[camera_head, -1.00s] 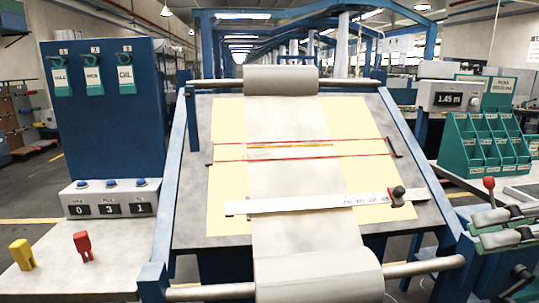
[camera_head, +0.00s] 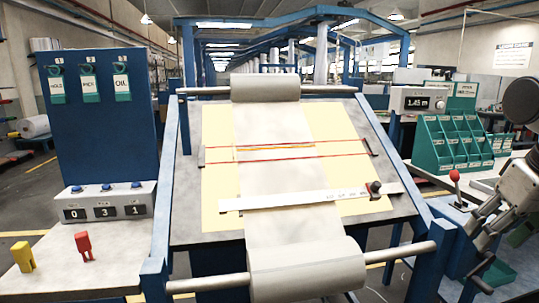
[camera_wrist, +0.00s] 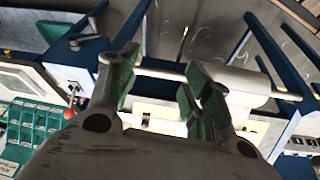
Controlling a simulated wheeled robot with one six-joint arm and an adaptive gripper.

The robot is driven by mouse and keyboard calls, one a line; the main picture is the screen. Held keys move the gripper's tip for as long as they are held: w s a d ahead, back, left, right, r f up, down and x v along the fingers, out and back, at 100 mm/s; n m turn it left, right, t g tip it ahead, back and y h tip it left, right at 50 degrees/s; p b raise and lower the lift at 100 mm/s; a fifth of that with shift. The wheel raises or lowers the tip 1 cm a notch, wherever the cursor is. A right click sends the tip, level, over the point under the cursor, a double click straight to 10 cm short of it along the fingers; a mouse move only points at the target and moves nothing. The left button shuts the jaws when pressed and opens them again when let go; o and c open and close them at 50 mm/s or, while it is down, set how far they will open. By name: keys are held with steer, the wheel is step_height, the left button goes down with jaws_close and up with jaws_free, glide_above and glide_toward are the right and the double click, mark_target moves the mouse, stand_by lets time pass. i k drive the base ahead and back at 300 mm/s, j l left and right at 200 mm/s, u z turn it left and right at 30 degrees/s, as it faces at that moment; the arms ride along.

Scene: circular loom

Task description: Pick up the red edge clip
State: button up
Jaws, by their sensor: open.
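The red edge clip (camera_head: 84,246) stands upright on the light table top at the left in the head view. A yellow clip (camera_head: 22,257) stands to its left, apart from it. My gripper (camera_head: 478,242) is at the far right of the head view, across the loom from the red clip and far from it. In the wrist view my gripper (camera_wrist: 161,82) shows its green-padded fingers spread apart with nothing held between them. I do not see the red clip in the wrist view.
The sloped loom bed with its cloth roll (camera_head: 307,272) lies between my gripper and the clips. A counter box (camera_head: 107,202) and blue panel (camera_head: 98,120) stand behind the clips. A red-knobbed lever (camera_head: 455,177) and green bins (camera_head: 460,144) are near my gripper.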

mark_target(83, 241)
steer(key=u, duration=1.7)
